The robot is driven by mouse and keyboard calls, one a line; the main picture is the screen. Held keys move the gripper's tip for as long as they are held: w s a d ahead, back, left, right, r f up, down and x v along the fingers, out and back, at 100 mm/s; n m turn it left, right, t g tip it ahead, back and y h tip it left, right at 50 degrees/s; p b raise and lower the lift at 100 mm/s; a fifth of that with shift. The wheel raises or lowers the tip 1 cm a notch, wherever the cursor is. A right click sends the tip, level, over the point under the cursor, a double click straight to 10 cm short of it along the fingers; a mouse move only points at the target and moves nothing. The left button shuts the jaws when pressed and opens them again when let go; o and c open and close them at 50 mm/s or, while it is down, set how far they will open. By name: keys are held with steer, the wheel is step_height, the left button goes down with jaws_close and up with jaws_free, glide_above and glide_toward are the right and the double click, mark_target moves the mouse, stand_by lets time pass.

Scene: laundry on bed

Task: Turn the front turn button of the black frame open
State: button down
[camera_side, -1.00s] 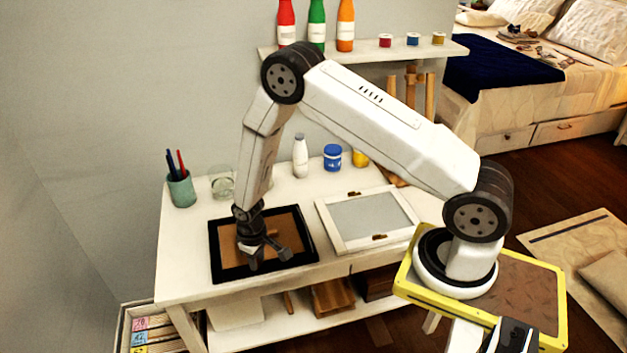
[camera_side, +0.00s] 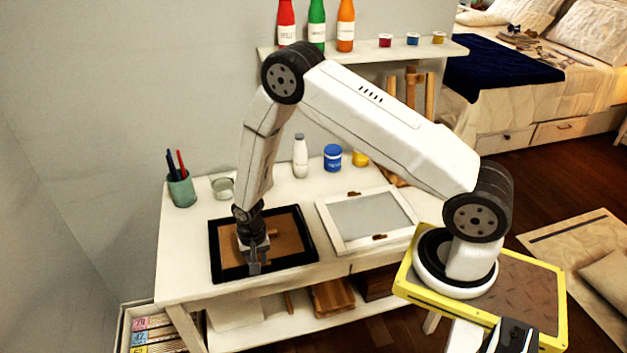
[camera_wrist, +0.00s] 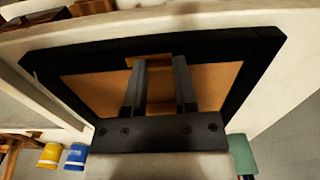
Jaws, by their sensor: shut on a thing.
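The black frame (camera_side: 296,262) lies face down on the white table, with its brown back board (camera_side: 290,228) showing. It also fills the middle of the wrist view (camera_wrist: 215,47). My gripper (camera_side: 254,268) points down at the frame's front edge in the side view. In the wrist view its two fingers (camera_wrist: 160,68) are shut on the front turn button (camera_wrist: 150,58), a small brown piece at the frame's inner edge. The fingers partly cover the button, so its exact angle is unclear. In the side view the gripper hides it.
A white frame (camera_side: 330,240) with a grey panel lies to the right. A green pen cup (camera_side: 182,190), a glass jar (camera_side: 223,187), a white bottle (camera_side: 300,158) and a blue jar (camera_side: 332,158) stand behind. The table's front strip is clear.

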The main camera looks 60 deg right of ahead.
stand_by(0.3)
steer(key=shift+c, duration=2)
jaws_free()
steer(key=shift+r, duration=0.1)
steer(key=shift+r, duration=3.85)
steer(key=shift+r, duration=0.1)
